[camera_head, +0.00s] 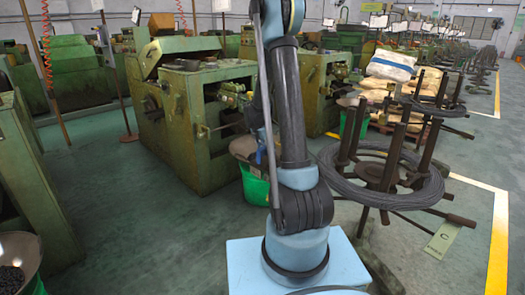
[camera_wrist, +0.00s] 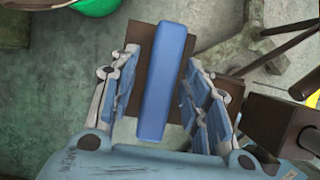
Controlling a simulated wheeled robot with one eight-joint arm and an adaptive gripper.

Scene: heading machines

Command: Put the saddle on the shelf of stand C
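In the wrist view, a blue bar-like piece (camera_wrist: 163,85), which I take to be the saddle, lies between my gripper's (camera_wrist: 161,60) two fingers. Narrow gaps show on both sides of it, so the fingers look open around it. A dark brown plate (camera_wrist: 147,36) shows behind and beneath the blue piece; I cannot tell whether it is a shelf or whether the two touch. In the head view, stand C (camera_head: 382,172) is at the right, with a wire coil (camera_head: 425,190) around its posts and a tag (camera_head: 443,240) marked C.
A green bucket (camera_head: 255,187) stands left of stand C; green also shows at the wrist view's top left (camera_wrist: 97,6). Green machines (camera_head: 190,125) fill the left and middle. Another coil stand (camera_head: 436,100) is behind. Dark stand-like parts (camera_wrist: 275,125) lie close right of my gripper.

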